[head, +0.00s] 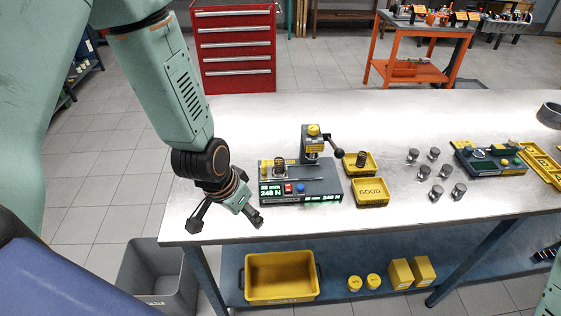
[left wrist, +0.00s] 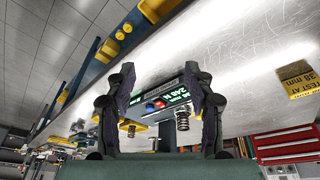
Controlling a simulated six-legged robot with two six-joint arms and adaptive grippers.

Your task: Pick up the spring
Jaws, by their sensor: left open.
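A dark coil spring (head: 279,166) stands on the left part of the spring tester (head: 331,188); in the left wrist view it shows (left wrist: 182,120) close beside the right-hand finger. A second coil spring (head: 361,159) stands in the rear yellow tray (head: 374,168); it also shows in the left wrist view (left wrist: 131,130). My left gripper (head: 226,222) is open and empty, over the bench's front left corner, left of the tester and apart from both springs. Its spread fingers (left wrist: 159,75) frame the tester's lit display in the left wrist view. My right gripper is not visible.
A yellow tray marked GOOD (head: 370,198) stands right of the tester. The tester's lever (head: 335,143) sticks out to the right. Several pistons (head: 424,172) stand further right. The bench top (head: 230,125) is clear behind the tester. A grey bin (head: 160,275) stands on the floor.

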